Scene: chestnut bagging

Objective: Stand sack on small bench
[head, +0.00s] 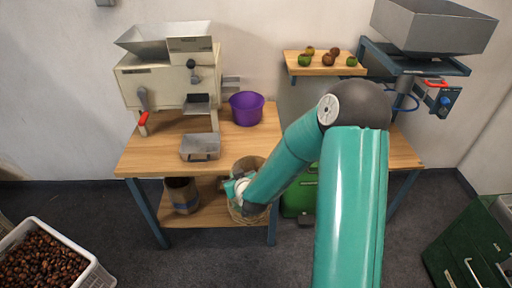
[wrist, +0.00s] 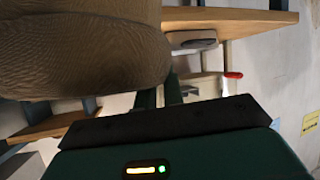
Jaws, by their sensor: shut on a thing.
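The brown cloth sack (wrist: 80,50) fills the upper left of the wrist view, bulging close to the camera. My gripper (wrist: 162,95) is shut on it, though the exact grip is partly hidden. In the head view my gripper (head: 238,188) is at the front of the wooden bench (head: 150,155), near its lower shelf (head: 212,211). The sack shows there as a tan shape (head: 247,164) behind and below my wrist, largely hidden by my arm. I cannot tell whether its base touches anything. I cannot tell which surface is the small bench.
A grey machine (head: 165,80), a metal tray (head: 200,147) and a purple bowl (head: 246,108) stand on the bench top. A brown container with a blue band (head: 183,196) stands on the lower shelf. A crate of chestnuts (head: 88,270) is at lower left.

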